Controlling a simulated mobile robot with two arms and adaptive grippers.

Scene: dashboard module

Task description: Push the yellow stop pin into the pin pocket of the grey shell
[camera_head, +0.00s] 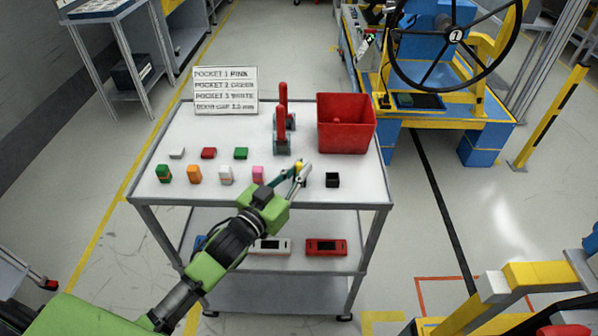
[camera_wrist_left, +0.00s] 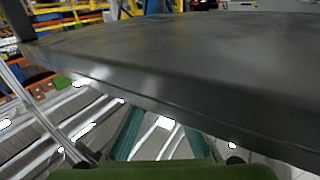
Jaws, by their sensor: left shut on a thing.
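My left gripper (camera_head: 299,177) is over the front part of the white cart top, between a pink block and a small black box. It is shut, with a small yellow piece at its fingertips that looks like the yellow stop pin (camera_head: 299,166). In the left wrist view, the green fingers (camera_wrist_left: 150,135) reach toward a large dark grey surface (camera_wrist_left: 190,70) that fills much of the picture; I cannot tell whether it is the grey shell. The pin does not show clearly there. The pin pocket is not visible. My right gripper is not in view.
The cart top (camera_head: 190,130) carries a red-handled clamp (camera_head: 283,125) and a red bin (camera_head: 346,123) behind the gripper. A black box (camera_head: 332,180) stands right of it, a pink block (camera_head: 258,174) left. A lettered sign (camera_head: 226,90) stands at the back.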

